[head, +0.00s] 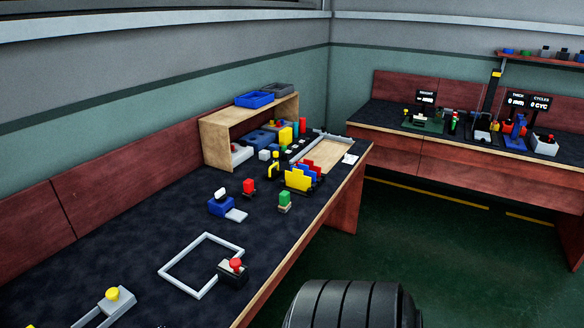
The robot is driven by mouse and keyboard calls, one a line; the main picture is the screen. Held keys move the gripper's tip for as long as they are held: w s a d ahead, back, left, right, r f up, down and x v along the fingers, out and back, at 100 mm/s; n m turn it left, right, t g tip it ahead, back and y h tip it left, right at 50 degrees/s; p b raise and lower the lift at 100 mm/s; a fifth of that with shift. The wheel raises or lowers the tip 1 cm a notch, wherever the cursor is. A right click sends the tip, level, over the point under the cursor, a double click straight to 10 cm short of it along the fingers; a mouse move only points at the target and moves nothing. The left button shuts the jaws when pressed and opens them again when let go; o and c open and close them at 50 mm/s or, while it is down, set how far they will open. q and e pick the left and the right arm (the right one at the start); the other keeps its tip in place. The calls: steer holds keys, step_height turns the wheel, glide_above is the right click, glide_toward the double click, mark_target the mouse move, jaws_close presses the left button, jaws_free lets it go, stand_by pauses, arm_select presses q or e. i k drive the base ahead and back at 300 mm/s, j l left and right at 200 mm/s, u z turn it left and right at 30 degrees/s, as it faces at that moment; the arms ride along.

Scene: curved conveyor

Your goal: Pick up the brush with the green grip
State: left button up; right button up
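A small upright item with a green top (285,197) and a paler lower part stands on the dark workbench (130,225), close to its front edge. It looks like the brush with the green grip, but it is too small to make out bristles. A similar item with a red top (248,186) stands to its left and a little farther back. Neither of my grippers is in view, and nothing touches the green-topped item.
A yellow, red and blue rack (299,180) stands just behind the green-topped item. A blue device (220,206) lies to its left; a grey square frame (172,266) and a red-knobbed black block (233,273) lie nearer. A wooden shelf (214,141) stands behind.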

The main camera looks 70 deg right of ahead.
mark_target(285, 206)
steer(key=l+z, duration=0.1)
steer(key=z, duration=2.15)
